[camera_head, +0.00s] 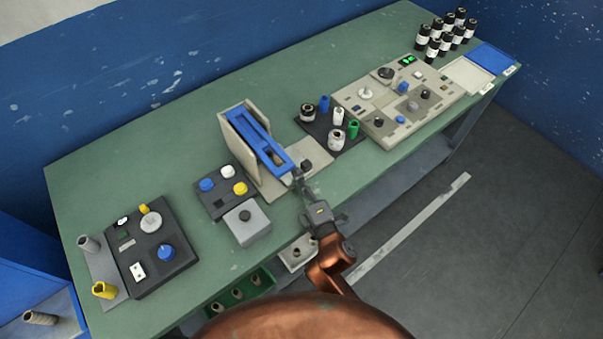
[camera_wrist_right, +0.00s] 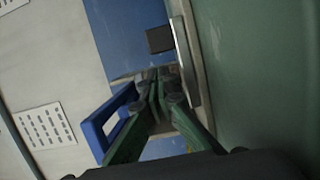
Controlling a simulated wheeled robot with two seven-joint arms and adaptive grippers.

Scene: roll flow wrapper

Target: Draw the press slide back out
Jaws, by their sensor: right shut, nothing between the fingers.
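The press (camera_head: 237,148) stands near the middle of the green bench, with beige side walls and a long blue slide (camera_head: 262,137) running along its top toward my side. In the right wrist view a blue loop-shaped part (camera_wrist_right: 95,127) shows left of the fingers, and a small black block (camera_wrist_right: 160,40) shows just beyond the fingertips. My right gripper (camera_head: 298,176) is at the near end of the press, close to the slide's end. It is shut and empty in the right wrist view (camera_wrist_right: 158,78); whether it touches the press is unclear. My left gripper is out of view.
A dark button box (camera_head: 226,206) and a grey box with a black knob (camera_head: 246,225) sit left of the press. A dark tray (camera_head: 323,133) with rolls and a beige control panel (camera_head: 385,130) lie right. A green bin (camera_head: 238,289) hangs at the near edge.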

